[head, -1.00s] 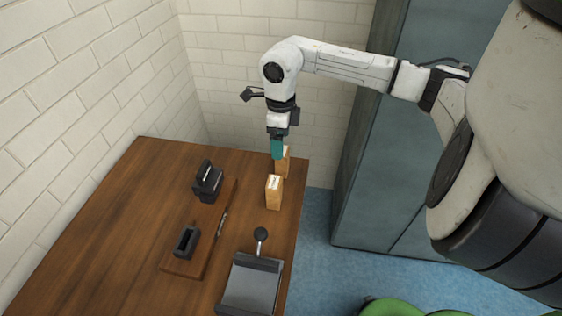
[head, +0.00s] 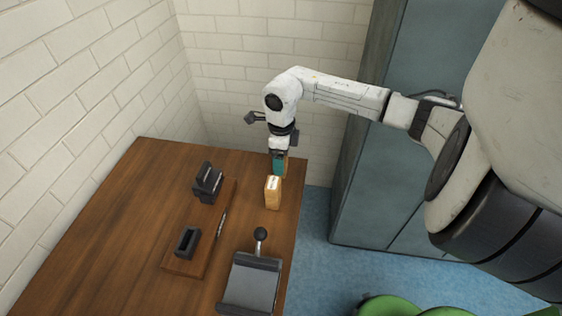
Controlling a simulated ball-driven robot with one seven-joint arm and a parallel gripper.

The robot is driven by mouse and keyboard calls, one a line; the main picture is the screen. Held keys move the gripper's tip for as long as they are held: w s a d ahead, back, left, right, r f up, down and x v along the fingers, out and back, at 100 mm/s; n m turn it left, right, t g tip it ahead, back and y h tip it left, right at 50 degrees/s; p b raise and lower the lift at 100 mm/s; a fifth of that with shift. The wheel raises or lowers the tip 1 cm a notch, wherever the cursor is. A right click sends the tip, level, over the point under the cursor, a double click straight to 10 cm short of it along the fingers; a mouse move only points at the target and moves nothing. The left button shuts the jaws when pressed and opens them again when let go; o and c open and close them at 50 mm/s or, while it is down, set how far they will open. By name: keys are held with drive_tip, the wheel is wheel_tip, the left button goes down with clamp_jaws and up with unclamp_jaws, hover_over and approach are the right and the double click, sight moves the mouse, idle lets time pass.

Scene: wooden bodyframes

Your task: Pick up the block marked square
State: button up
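Two wooden blocks stand upright near the right side of the table. The nearer wooden block (head: 272,193) has a pale top with small marks that I cannot read. The farther wooden block (head: 286,165) is mostly hidden behind my gripper, and its marking cannot be seen. My gripper (head: 279,170) points down with its teal fingers at the farther block, overlapping it in the head view. I cannot tell whether the fingers are around it or beside it, or whether they are open or shut.
A wooden board (head: 200,258) holds a black open holder (head: 187,241) and a pen (head: 221,223). A black device (head: 207,183) stands behind it. A dark tray-like device (head: 250,284) with a round black knob (head: 260,234) is at the front. The table's left side is clear.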

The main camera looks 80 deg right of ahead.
drive_tip(key=c, duration=0.9)
drive_tip(key=shift+r, duration=0.1)
drive_tip(key=shift+c, duration=0.2)
